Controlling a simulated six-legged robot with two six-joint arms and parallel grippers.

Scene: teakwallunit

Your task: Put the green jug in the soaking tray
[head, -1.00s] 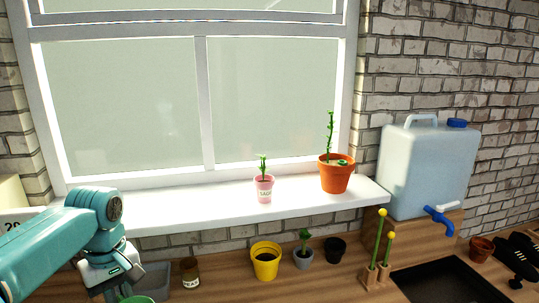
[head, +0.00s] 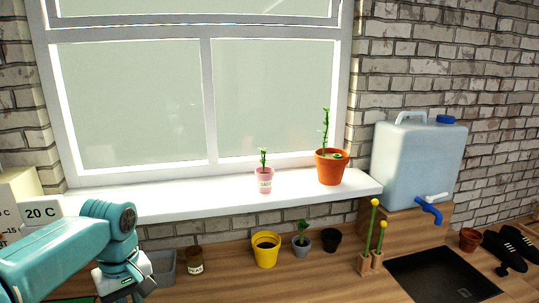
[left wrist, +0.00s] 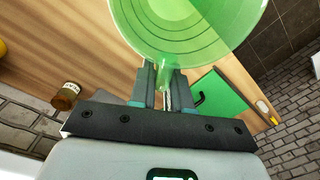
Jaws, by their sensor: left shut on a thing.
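The green jug (left wrist: 185,22) is translucent and round-rimmed, at the top of the left wrist view. My left gripper (left wrist: 163,78) is shut on it at its near side, by what looks like its handle. In the head view my left gripper (head: 122,294) is at the bottom left, in front of a grey bin, and the jug is out of frame below. A dark rectangular tray (head: 440,274), which looks like the soaking tray, lies on the counter at the lower right, in front of the water tank. My right gripper is not in view.
A grey bin (head: 162,266), brown jar (head: 195,262), yellow pot (head: 265,250), small grey pot (head: 301,245) and black pot (head: 331,240) line the counter. A wooden holder (head: 370,262) with yellow-tipped sticks stands left of the dark tray. A blue-tapped tank (head: 418,165) stands behind it.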

